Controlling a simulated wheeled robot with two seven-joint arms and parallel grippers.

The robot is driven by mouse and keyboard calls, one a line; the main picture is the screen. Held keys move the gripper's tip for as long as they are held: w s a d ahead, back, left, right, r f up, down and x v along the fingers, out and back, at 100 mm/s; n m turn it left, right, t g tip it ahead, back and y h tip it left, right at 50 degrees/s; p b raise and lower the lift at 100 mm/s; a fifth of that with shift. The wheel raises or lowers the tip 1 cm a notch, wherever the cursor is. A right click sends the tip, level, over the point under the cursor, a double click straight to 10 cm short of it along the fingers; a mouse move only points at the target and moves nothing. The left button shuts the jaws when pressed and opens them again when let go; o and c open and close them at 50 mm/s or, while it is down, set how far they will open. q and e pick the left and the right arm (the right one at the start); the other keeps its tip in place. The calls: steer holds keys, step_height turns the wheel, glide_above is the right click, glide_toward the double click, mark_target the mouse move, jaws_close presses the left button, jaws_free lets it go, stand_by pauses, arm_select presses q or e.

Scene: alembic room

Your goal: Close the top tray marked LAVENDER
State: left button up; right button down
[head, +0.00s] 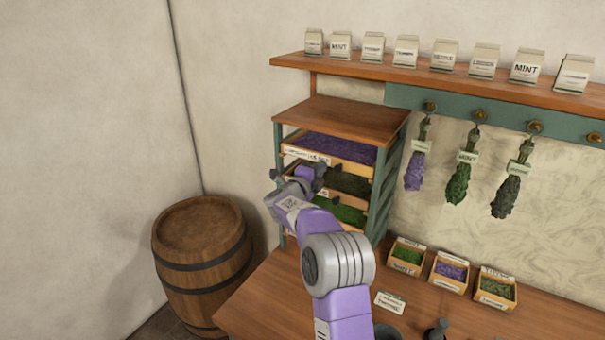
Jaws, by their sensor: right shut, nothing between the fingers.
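The top tray (356,168) is a shallow light-wood tray filled with purple material, in the upper slot of a wooden-topped rack. A white label is on its front, too small to read for certain. The tray's front appears to stand a little out from the rack. My right gripper (318,172) is shut and empty, just in front of the tray's front, below the label. I cannot tell whether it touches the tray. It hides part of the trays below. My left gripper is not in view.
Lower trays hold dark green (346,183) and bright green (340,212) material. A barrel (200,262) stands left of the rack. Small boxes (407,257) and a card (390,302) are on the table (285,300). Herb bundles (458,183) hang at right, under a shelf (420,77) of packets.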

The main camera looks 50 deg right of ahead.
steer(key=shift+s+d+r, duration=0.15)
steer(key=shift+d+r, duration=0.1)
steer(key=shift+r, duration=0.05)
steer(key=shift+a, duration=0.1)
